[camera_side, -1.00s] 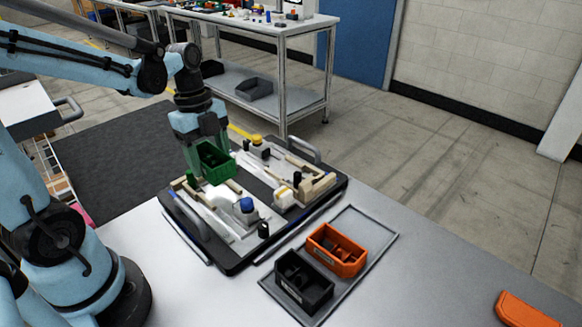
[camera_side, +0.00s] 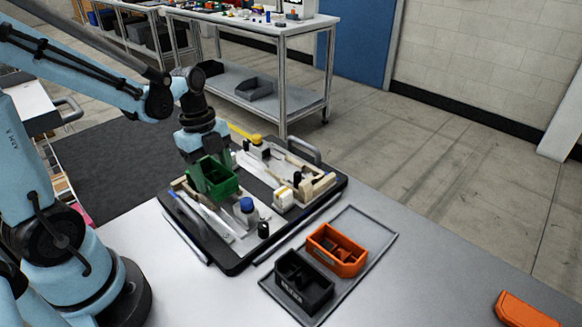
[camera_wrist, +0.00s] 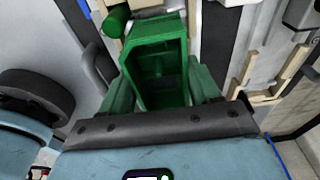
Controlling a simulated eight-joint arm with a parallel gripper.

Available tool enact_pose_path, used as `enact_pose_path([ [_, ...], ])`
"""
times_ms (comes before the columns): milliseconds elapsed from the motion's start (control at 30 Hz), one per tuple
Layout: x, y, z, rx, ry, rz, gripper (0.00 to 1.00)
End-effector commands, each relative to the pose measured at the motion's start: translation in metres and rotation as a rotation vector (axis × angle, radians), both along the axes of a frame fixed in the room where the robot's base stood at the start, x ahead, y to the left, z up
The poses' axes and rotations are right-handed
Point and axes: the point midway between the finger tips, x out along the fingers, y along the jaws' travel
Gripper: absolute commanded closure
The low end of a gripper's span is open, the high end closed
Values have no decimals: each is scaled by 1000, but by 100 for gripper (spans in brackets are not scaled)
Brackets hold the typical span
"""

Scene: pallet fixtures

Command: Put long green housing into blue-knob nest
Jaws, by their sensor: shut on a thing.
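The long green housing (camera_side: 222,182) is an open-topped green box. My gripper (camera_side: 208,172) is shut on it and holds it low over the left part of the black pallet (camera_side: 232,266). The wrist view shows the housing (camera_wrist: 155,30) between the two green fingers of my gripper (camera_wrist: 162,88). The blue knob (camera_side: 246,205) stands to the right of and in front of the housing in the side view. A green knob (camera_wrist: 117,20) is close beside the housing in the wrist view. The housing's underside is hidden, so I cannot tell whether it touches the fixture.
A yellow knob (camera_side: 256,139) and other beige and white fixtures stand on the pallet. A grey tray (camera_side: 372,222) holds an orange bin (camera_side: 337,250) and a black bin (camera_side: 303,282). Another orange part (camera_side: 527,309) lies at the right. The table between is clear.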

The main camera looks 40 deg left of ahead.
Motion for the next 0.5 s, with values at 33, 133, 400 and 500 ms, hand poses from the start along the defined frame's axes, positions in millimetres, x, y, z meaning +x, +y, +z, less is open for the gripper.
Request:
enact_pose_path([
  [33, 0, 0, -1, 0, 0, 0, 72],
  [133, 0, 0, -4, 0, 0, 0, 72],
  [400, 0, 0, -11, 0, 0, 0, 72],
  [500, 0, 0, -13, 0, 0, 0, 72],
])
